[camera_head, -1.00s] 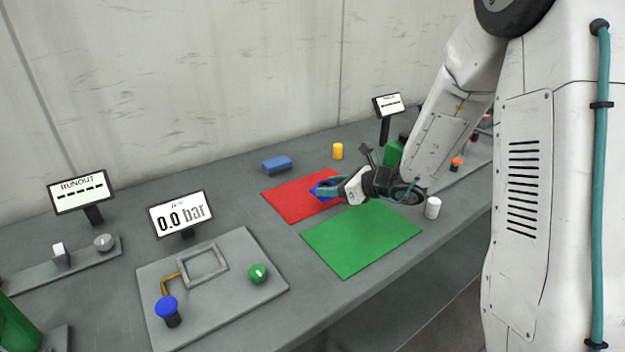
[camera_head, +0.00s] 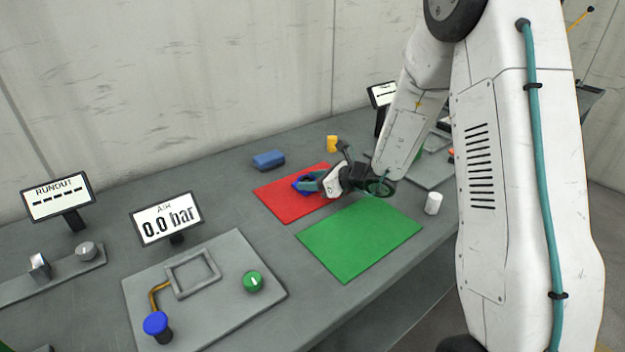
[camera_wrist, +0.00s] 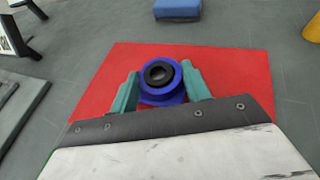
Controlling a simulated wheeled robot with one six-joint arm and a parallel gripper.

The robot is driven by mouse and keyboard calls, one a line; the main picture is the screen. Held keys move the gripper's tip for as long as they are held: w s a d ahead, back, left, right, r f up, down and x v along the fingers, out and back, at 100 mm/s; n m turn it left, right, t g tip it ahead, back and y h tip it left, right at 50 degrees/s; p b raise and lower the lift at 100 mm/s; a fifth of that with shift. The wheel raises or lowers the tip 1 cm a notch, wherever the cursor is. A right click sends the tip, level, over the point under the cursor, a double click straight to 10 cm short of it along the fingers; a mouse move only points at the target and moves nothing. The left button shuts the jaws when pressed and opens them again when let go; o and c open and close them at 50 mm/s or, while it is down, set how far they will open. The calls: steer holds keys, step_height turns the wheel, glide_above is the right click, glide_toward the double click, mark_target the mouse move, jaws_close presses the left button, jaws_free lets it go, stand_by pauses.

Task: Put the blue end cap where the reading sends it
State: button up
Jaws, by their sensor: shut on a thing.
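The blue end cap (camera_wrist: 163,82) has a round blue rim with a black ring at its centre. It sits between the teal fingers of my gripper (camera_wrist: 161,88) in the wrist view, and the fingers are shut on it. In the head view my gripper (camera_head: 309,183) and the blue end cap (camera_head: 301,184) are over the red mat (camera_head: 285,208). I cannot tell whether the cap touches the mat. The green mat (camera_head: 360,240) lies in front of the red one and is bare. The air display (camera_head: 166,218) reads 0.0 bar.
The runout display (camera_head: 57,196) shows dashes. A blue block (camera_head: 268,160), a yellow cylinder (camera_head: 332,144) and a white cylinder (camera_head: 433,203) stand near the mats.

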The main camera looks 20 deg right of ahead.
steer(key=shift+f, duration=0.15)
steer(key=o, duration=1.2)
